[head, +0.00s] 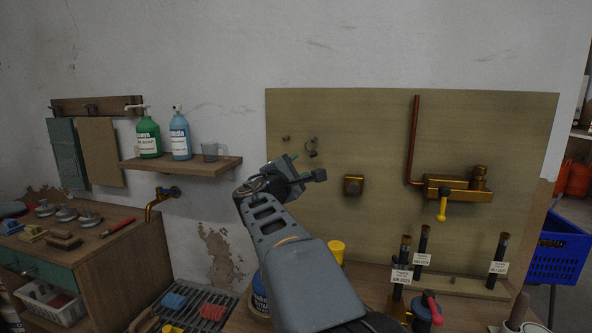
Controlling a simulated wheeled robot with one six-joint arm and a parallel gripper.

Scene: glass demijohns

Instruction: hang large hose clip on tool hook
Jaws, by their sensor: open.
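My gripper (305,167) is open in front of the left part of the beige wall board, and I see nothing between its fingers. Just above it, a small metal ring-like thing (312,148) shows against the board; it looks like the large hose clip around or against a hook, but it is too small to tell whether it hangs freely. It appears apart from my fingers. A small peg or hook (285,138) sits on the board to its left. The hook behind the ring is not clear.
A brass valve (458,188) with a copper pipe (412,140) is on the board at right. A wooden shelf (182,165) with bottles and a mug is at left. A yellow cup (337,248) is beside my arm.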

